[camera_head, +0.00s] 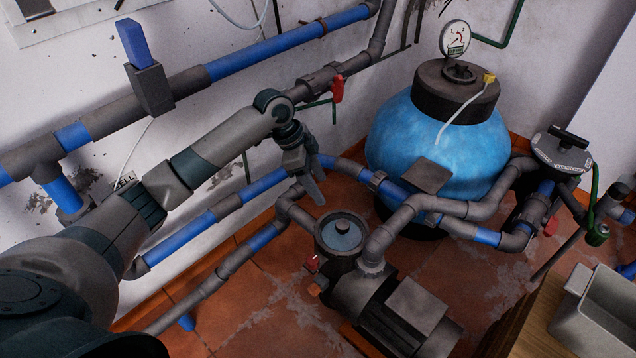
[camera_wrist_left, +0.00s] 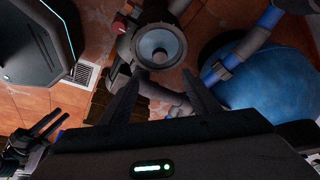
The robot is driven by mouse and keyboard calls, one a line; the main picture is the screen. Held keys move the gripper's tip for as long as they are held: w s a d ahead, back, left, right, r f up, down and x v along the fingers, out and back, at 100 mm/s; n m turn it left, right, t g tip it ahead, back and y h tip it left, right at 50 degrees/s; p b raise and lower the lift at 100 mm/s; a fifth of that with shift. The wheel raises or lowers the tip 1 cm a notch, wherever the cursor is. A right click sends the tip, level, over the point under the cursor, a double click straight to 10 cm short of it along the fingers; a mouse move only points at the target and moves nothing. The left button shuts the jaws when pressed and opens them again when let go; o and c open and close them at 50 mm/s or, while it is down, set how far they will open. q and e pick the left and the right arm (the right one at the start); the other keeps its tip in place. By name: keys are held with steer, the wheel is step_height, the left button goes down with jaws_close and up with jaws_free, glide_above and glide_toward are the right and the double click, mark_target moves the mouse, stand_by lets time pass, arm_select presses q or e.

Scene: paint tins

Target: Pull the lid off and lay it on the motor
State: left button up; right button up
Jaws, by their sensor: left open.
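The round lid (camera_head: 341,232), grey-rimmed with a pale blue centre, sits on top of the pump's strainer housing. It also shows in the left wrist view (camera_wrist_left: 160,47), top centre. The motor (camera_head: 413,307), a dark grey body with a flat-topped box, lies beside the housing toward the lower right. My left gripper (camera_head: 318,190) is open and empty, above and slightly left of the lid, apart from it. In the left wrist view its two fingers (camera_wrist_left: 162,92) are spread below the lid. A dark two-pronged shape at lower left there may be my right gripper; its state is unclear.
A blue tank (camera_head: 437,140) with a gauge stands behind the pump. A grey pipe (camera_head: 392,228) rises close to the lid's right side. A red-handled valve (camera_head: 337,90) is on the wall pipes. A grey bin (camera_head: 590,310) stands on a wooden surface at lower right.

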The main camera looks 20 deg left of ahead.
arm_select(q)
steer(key=shift+f, duration=0.1)
steer(key=b, duration=0.1)
glide_toward(342, 224)
steer(key=b+x, duration=0.1)
steer(key=x, duration=0.6)
steer(key=shift+w+d+f+b, duration=0.1)
steer(key=shift+f+b, duration=0.2)
steer(key=shift+b, duration=0.1)
steer(key=shift+w+d+f, duration=0.1)
steer(key=shift+d+f, duration=0.15)
steer(key=shift+f, duration=0.45)
arm_select(e)
steer(key=w+a+r+t+y, duration=0.1)
steer(key=w+a+r+t, duration=0.2)
steer(key=w+r+t, duration=0.2)
steer(key=shift+a+r+y, duration=0.3)
steer(key=shift+a+r, duration=0.1)
steer(key=shift+r, duration=0.15)
arm_select(q)
steer(key=shift+c, duration=0.7)
arm_select(e)
steer(key=shift+w, duration=0.1)
arm_select(q)
steer(key=c, duration=1.1)
